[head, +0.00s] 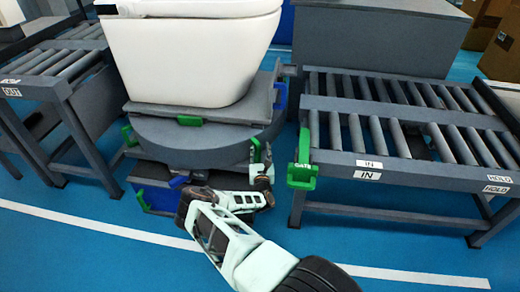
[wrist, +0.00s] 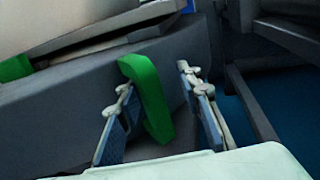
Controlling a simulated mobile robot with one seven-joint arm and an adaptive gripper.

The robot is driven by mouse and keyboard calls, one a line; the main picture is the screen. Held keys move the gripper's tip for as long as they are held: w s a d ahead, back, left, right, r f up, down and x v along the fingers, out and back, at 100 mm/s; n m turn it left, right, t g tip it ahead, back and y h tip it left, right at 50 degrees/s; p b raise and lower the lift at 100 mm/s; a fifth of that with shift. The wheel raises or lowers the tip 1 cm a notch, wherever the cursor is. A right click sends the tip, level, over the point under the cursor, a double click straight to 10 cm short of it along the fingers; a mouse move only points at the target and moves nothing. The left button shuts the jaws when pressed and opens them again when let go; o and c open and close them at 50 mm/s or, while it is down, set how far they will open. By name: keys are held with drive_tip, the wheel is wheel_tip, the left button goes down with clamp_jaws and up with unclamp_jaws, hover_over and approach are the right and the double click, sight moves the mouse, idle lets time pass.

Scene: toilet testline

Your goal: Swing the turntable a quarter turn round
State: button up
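The turntable (head: 165,135) is a thick grey round disc on a low base, with a white toilet (head: 190,50) on a flat grey plate on top of it. A green handle (wrist: 150,100) stands out from the turntable's side. In the wrist view it is between my gripper's (wrist: 157,82) two blue-padded fingers, close to the left finger, with a clear gap to the right one. My gripper (head: 262,165) is open at the turntable's right front side in the head view. Another green handle (head: 129,136) is on the turntable's left side.
A roller conveyor (head: 400,110) marked IN and HOLD stands close at the right, with a green GATE piece (head: 302,172) at its near corner. Another roller conveyor (head: 60,75) marked OUT is at the left. The blue floor (head: 80,260) in front is clear.

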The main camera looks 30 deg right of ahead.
drive_tip(key=shift+a, duration=0.2)
drive_tip(key=shift+s+a, duration=0.15)
drive_tip(key=shift+s, duration=0.1)
drive_tip(key=v, duration=1.1)
drive_tip(key=shift+s, duration=0.2)
drive_tip(key=shift+r, duration=0.1)
